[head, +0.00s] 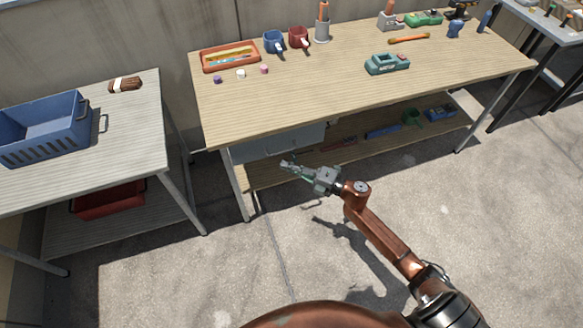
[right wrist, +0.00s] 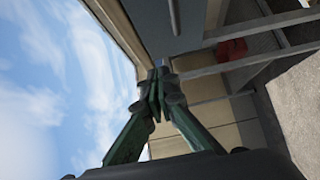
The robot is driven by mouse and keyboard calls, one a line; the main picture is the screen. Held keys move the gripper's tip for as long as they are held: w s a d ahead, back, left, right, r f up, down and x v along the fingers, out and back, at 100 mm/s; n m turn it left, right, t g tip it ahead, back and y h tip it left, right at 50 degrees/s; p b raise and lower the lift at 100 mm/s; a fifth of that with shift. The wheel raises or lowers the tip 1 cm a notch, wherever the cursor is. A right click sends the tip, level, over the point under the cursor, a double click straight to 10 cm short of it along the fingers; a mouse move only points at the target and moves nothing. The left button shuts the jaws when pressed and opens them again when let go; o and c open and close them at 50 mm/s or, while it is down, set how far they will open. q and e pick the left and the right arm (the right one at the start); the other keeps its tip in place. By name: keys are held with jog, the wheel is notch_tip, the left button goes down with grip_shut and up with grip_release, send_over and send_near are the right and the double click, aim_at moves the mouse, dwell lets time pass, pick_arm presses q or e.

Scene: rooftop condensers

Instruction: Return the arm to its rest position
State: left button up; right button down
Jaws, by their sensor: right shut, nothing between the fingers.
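My right gripper (head: 292,167) is in the head view, in front of the long wooden table and below its top. My copper-coloured right arm reaches to it from the lower right. In the right wrist view the green fingers of the right gripper (right wrist: 158,90) meet at their tips, with nothing between them. The gripper touches nothing that I can see. My left gripper is in neither view.
The long table (head: 300,93) holds an orange tray (head: 229,67), mugs and tools at its back. A lower shelf (head: 262,176) runs under it. A left table (head: 134,145) carries a blue crate (head: 75,146). Concrete floor (head: 250,270) around my arm is clear.

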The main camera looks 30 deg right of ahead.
jog(key=shift+s+d, duration=0.25)
jog(key=shift+s, duration=0.15)
